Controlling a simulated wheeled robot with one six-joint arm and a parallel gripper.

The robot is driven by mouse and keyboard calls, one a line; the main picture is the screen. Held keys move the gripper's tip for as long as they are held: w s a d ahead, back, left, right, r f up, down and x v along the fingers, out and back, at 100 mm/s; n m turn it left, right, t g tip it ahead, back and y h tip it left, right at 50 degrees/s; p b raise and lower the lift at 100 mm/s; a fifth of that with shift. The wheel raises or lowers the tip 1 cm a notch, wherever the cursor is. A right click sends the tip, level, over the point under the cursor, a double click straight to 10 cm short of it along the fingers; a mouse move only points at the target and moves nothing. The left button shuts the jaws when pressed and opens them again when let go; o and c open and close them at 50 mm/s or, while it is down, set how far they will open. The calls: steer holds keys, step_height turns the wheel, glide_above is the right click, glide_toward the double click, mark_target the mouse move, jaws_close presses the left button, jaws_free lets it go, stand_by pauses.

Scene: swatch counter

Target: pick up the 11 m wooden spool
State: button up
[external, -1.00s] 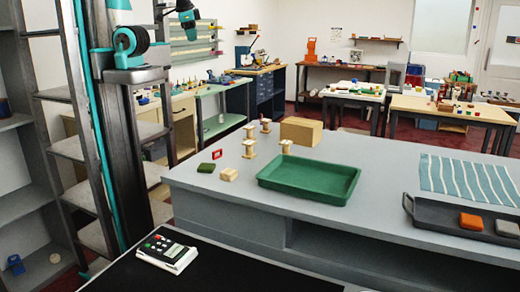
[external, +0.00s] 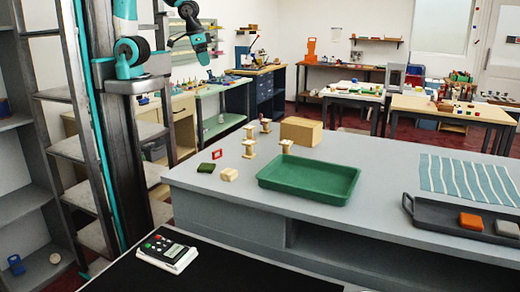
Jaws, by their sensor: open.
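Several small wooden spools stand upright on the grey counter (external: 400,230), left of and behind the green tray. One spool (external: 249,132) is at the far left, one (external: 265,126) just right of it, one (external: 249,150) nearer, and one (external: 286,147) by the tray's back edge. Any length markings are too small to read, so I cannot tell which is 11 m. My gripper (external: 201,44) is at the top, high above the counter's far left and well apart from the spools. It is open and looks empty; its fingers are small and hard to make out.
A green tray (external: 330,196) sits mid-counter, with a cardboard box (external: 301,131) behind it. A dark green block (external: 207,168), a pale block (external: 229,174) and a red frame (external: 217,154) lie near the spools. A striped cloth (external: 465,178) and dark tray (external: 430,212) are right.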

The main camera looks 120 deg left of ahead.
mark_target(247, 142)
steer(key=w+d+f+n+t+h+b, duration=0.35)
steer(key=w+f+n+b, duration=0.2)
steer(key=f, duration=0.55)
steer(key=w+d+f+n+t+h+b, duration=0.3)
steer(key=w+d+f+n+b, duration=0.3)
steer(key=f, duration=0.5)
steer(key=w+a+f+n+t+b, duration=0.1)
steer(key=a+f+n, duration=0.1)
steer(key=n, duration=0.2)
steer(key=w+a+f+n+t+y+b, duration=0.1)
steer(key=w+a+f+n+t+b, duration=0.1)
steer(key=n, duration=0.3)
steer(key=w+a+f+n+t+y+b, duration=0.1)
steer(key=w+a+f+n+t+b, duration=0.1)
steer(key=n, duration=0.3)
steer(key=shift+w+a+y, duration=0.15)
steer(key=shift+a+y, duration=0.05)
steer(key=shift+y, duration=0.05)
steer(key=shift+a+f+n, duration=0.2)
steer(key=shift+n, duration=0.35)
steer(key=p+x, duration=0.2)
steer(key=x, duration=0.1)
steer(key=shift+w, duration=0.35)
steer(key=shift+w+d+f, duration=0.1)
steer(key=shift+w+f, duration=0.2)
steer(key=shift+w, duration=0.25)
steer(key=shift+c, duration=0.2)
